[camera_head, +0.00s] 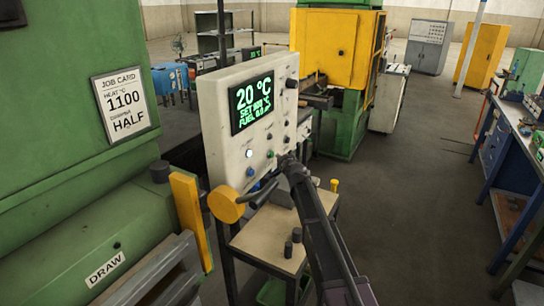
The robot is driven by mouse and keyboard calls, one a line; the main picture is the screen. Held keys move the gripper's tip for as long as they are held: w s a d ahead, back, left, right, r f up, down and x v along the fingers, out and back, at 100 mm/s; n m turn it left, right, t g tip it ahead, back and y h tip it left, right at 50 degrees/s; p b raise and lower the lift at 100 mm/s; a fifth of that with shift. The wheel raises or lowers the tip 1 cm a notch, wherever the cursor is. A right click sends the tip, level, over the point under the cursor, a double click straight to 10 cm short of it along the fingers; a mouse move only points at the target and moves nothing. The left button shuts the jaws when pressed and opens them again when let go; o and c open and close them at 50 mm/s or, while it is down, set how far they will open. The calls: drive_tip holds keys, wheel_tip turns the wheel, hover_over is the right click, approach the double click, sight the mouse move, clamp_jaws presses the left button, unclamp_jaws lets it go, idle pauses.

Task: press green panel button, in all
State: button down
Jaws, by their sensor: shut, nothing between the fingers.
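The cream control panel (216,138) stands left of centre. Its dark display (252,101) reads 20 °C in green, with smaller set and fuel lines below. A small green button (270,154) sits low on the panel face. My gripper (282,160) is shut and empty, its tip at the panel's lower right, just right of the green button. I cannot tell whether the tip touches the panel. My arm comes up from the bottom and hides part of the panel's lower right corner.
A lit white lamp (249,153) and a blue knob (250,171) are nearby on the panel. A yellow round-ended handle (226,204) juts out below. A small table (262,240) holds dark cylinders. A job card (124,103) hangs on the green machine at left. Open floor lies right.

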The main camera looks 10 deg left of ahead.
drive_tip(key=shift+w+a, duration=0.25)
drive_tip(key=shift+a, duration=0.55)
idle(1.4)
drive_tip(key=shift+d, duration=0.15)
drive_tip(key=shift+s+d, duration=0.25)
drive_tip(key=shift+d, duration=0.35)
drive_tip(key=shift+d, duration=0.1)
drive_tip(key=shift+s+d, duration=0.3)
drive_tip(key=shift+d, duration=0.45)
drive_tip(key=shift+s+d, duration=0.3)
drive_tip(key=shift+d, duration=0.45)
drive_tip(key=shift+s+d, duration=0.3)
drive_tip(key=shift+d, duration=0.45)
drive_tip(key=shift+f, duration=0.1)
drive_tip(key=s+d+f+n+g+h, duration=0.2)
drive_tip(key=s+d+f+g, duration=0.2)
drive_tip(key=s+d, duration=0.4)
drive_tip(key=s+d+f+n+g+h, duration=0.2)
drive_tip(key=s+d+f+g, duration=0.3)
drive_tip(key=s, duration=1.4)
drive_tip(key=s+d+f+n+g+h, duration=0.2)
drive_tip(key=s+d+f+g, duration=0.2)
drive_tip(key=s+d, duration=0.8)
drive_tip(key=shift+s+d+f+g+h, duration=0.25)
drive_tip(key=shift+s+f+g+h, duration=0.15)
drive_tip(key=shift+s+f, duration=0.25)
